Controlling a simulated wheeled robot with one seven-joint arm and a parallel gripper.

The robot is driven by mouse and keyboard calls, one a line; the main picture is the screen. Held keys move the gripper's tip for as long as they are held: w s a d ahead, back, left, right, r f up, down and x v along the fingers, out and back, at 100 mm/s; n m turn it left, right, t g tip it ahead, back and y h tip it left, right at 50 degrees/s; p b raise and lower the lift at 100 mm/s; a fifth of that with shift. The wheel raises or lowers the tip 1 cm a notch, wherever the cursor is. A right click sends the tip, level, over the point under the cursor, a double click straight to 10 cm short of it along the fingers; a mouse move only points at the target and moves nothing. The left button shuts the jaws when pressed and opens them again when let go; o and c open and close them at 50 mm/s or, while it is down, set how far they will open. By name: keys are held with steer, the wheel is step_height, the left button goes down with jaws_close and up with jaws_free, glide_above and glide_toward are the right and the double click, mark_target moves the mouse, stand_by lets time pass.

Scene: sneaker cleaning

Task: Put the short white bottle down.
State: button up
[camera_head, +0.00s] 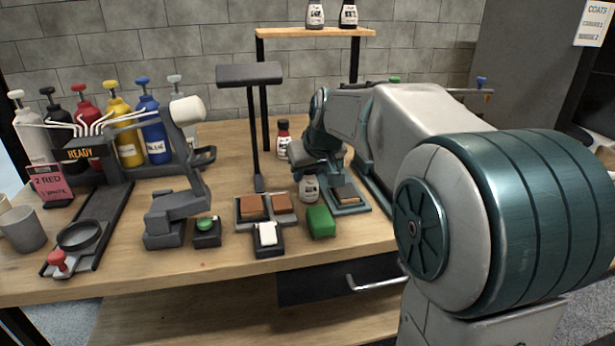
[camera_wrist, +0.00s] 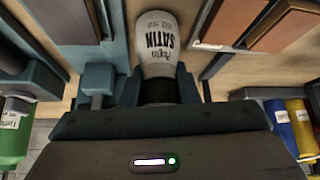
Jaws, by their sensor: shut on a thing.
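The short white bottle (camera_head: 309,189), lettered "SATIN", is low over the table, between the tray of brown pads and a teal stand. I cannot tell whether its base touches the wood. My gripper (camera_head: 312,170) is above it, shut on its dark neck or cap. In the wrist view the white body (camera_wrist: 157,32) extends beyond my fingertips (camera_wrist: 158,88), with its lettering upside down in the picture.
A grey post (camera_head: 254,150) rises behind the tray. Open wood (camera_head: 370,238) shows at the front right.

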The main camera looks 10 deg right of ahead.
steer(key=shift+f, duration=0.15)
steer(key=shift+f, duration=0.1)
steer(key=o, duration=1)
steer(key=shift+s+r, duration=0.1)
steer(key=shift+r, duration=0.3)
steer(key=p+v, duration=0.2)
steer(key=v, duration=0.9)
steer(key=shift+s+d+r+p, duration=0.15)
steer(key=shift+s+p, duration=0.05)
steer(key=shift+p, duration=0.1)
